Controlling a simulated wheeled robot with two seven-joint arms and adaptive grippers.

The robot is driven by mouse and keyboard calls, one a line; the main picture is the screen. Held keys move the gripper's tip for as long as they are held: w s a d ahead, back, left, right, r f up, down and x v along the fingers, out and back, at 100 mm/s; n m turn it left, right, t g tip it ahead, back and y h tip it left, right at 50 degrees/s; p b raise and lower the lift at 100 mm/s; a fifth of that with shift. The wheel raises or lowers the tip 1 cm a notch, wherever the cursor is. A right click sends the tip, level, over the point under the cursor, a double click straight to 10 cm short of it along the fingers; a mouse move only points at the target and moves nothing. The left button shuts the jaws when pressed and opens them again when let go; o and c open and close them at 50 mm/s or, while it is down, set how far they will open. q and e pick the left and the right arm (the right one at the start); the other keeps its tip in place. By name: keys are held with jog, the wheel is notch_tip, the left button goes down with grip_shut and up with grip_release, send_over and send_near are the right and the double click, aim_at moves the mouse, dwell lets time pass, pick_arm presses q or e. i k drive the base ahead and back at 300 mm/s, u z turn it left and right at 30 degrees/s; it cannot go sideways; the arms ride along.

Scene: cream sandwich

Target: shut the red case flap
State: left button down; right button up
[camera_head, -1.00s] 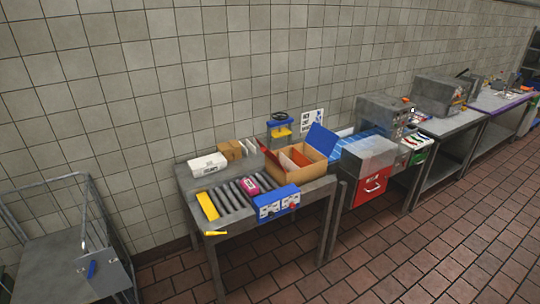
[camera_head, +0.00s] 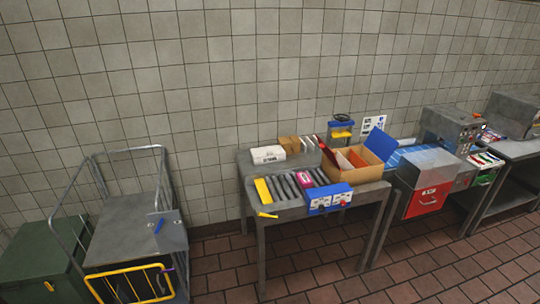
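A tan open case (camera_head: 362,176) stands on a metal table right of centre. Its red flap (camera_head: 328,156) stands up on the left side, tilted outward. Its blue flap (camera_head: 380,143) stands up on the right side. Orange-red contents (camera_head: 352,158) show inside the case. Neither of my grippers is in view.
The metal table (camera_head: 289,213) also bears rollers, a white box (camera_head: 268,154) and a blue control panel (camera_head: 330,198). A red-fronted machine (camera_head: 426,201) stands to its right. A wire trolley (camera_head: 128,225) and a green bin (camera_head: 40,262) stand left. Tiled floor in front is clear.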

aim_at(327, 151)
jog(key=u, duration=0.3)
jog(key=i, duration=1.7)
jog(key=z, duration=0.9)
